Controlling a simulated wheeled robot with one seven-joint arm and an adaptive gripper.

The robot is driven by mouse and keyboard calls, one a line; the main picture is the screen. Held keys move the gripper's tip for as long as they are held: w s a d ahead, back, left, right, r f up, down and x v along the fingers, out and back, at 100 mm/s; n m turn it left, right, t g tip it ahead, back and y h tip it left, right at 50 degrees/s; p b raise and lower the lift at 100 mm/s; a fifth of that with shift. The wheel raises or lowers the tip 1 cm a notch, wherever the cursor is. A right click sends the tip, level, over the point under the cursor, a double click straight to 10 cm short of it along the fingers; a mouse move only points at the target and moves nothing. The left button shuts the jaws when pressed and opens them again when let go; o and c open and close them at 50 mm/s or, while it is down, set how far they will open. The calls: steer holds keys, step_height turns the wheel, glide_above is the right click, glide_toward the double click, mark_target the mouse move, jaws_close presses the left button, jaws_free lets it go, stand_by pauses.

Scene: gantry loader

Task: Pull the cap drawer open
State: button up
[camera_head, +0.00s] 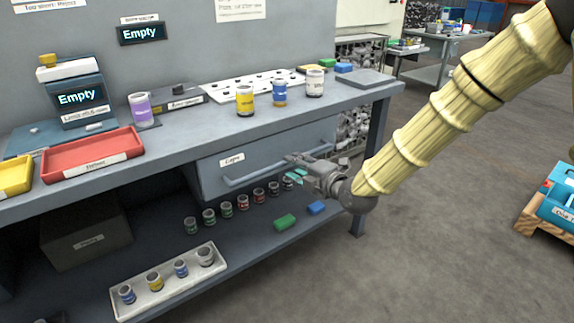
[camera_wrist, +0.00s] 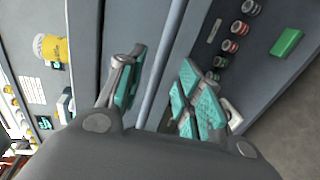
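The cap drawer (camera_head: 262,151) is a grey front under the bench top, with a white label reading "Caps" and a long bar handle (camera_head: 238,180). My gripper (camera_head: 291,170) is at the right part of the handle. In the wrist view the teal-padded fingers of my gripper (camera_wrist: 159,78) are apart, one on each side of the handle bar (camera_wrist: 166,48). The bar runs between them with gaps visible, so the gripper looks open. The drawer front (camera_wrist: 120,28) lies behind the left finger. Whether the drawer is fully closed is hard to tell.
The bench top (camera_head: 200,131) above holds cups, a red tray (camera_head: 92,153) and a white perforated board (camera_head: 250,88). The lower shelf (camera_head: 250,240) carries several small jars, a green block (camera_head: 285,222) and a white tray of cups (camera_head: 168,285). The floor in front is clear.

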steer(key=shift+b+x, duration=0.3)
steer(key=shift+x, duration=2.1)
jaws_close()
